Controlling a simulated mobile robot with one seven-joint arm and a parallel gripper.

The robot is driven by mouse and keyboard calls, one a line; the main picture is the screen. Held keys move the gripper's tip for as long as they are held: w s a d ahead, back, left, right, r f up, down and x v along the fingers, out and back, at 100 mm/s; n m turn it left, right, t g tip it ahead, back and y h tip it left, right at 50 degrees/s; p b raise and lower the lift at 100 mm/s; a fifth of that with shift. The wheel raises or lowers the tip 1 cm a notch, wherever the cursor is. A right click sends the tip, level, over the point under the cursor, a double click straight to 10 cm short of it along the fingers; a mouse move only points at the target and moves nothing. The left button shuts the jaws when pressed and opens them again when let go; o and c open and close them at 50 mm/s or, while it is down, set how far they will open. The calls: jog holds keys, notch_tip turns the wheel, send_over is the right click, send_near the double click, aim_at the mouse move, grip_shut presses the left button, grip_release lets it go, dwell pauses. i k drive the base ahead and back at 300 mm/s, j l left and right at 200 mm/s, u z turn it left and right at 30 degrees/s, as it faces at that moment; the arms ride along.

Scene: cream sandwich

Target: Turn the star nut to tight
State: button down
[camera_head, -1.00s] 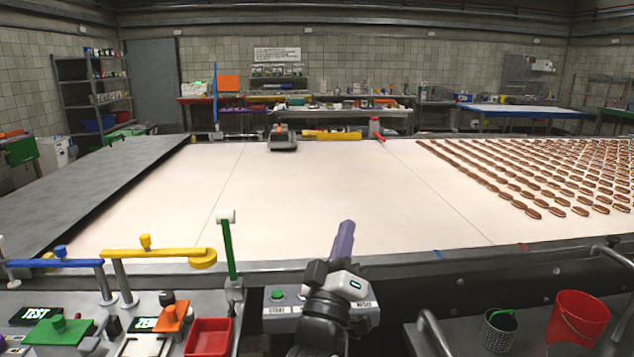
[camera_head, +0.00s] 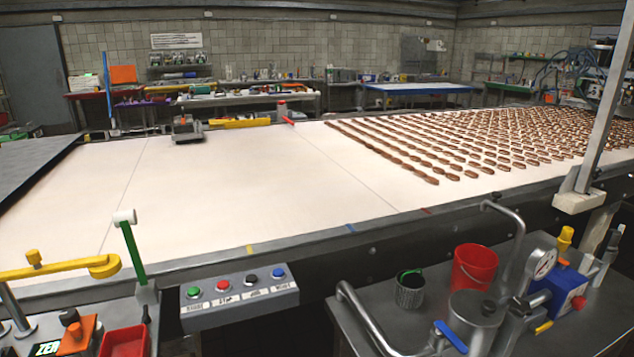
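I cannot pick out a star nut for certain. A yellow knob (camera_head: 35,257) sits on top of the yellow arm (camera_head: 75,268) at the left, above the left bench. My gripper is not in view.
A wide pale conveyor belt (camera_head: 230,190) carries rows of brown pieces at the right. A control box (camera_head: 240,297) with coloured buttons stands at its front edge. A red bucket (camera_head: 474,270) and a dark mesh cup (camera_head: 410,290) stand on the right bench. A bent pipe rises there.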

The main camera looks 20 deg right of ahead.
aim_at(521, 308)
jog(key=k+l+z, duration=0.1)
jog(key=z, duration=1.25)
jog(key=k+l+u, duration=0.15)
jog(key=l, duration=0.2)
jog(key=l+u, duration=0.15)
jog(key=l, duration=0.2)
